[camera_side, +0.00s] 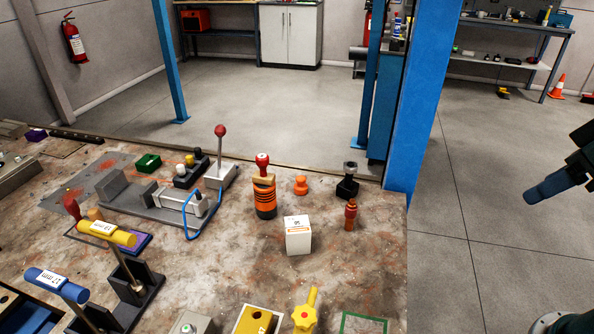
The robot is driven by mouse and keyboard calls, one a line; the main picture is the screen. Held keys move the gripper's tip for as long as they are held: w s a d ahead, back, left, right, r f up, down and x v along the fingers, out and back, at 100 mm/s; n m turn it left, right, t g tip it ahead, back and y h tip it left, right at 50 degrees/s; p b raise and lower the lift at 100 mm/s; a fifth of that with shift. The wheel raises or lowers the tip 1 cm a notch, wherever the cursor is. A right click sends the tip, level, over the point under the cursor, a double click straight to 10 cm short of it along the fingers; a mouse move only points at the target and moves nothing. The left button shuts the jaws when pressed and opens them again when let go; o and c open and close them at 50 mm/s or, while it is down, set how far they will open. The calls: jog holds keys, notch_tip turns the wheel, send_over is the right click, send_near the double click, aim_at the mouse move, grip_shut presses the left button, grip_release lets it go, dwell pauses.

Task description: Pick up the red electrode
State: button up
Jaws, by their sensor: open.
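A small red-orange turned piece (350,214) stands upright near the right side of the stained bench. It has a rounded top and a narrow waist. It is the best match for the red electrode, but I cannot read a label on it. It stands apart from its neighbours. Parts of my arm show at the right edge of the picture, well away from this piece. My gripper's fingers are not visible.
A white box (298,236), an orange-and-black cylinder with a red knob (265,190), an orange knob-like piece (300,185) and a black fitting (348,181) stand around it. A blue post (417,110) rises at the bench's right edge. Yellow-handled and blue-handled tools stand at front left.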

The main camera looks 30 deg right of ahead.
jog(key=shift+c, duration=0.3)
jog(key=n+g, duration=0.6)
jog(key=n, duration=1.4)
send_over(353, 200)
notch_tip(353, 200, down, 10)
jog(key=shift+f, duration=0.1)
jog(key=shift+f, duration=4.3)
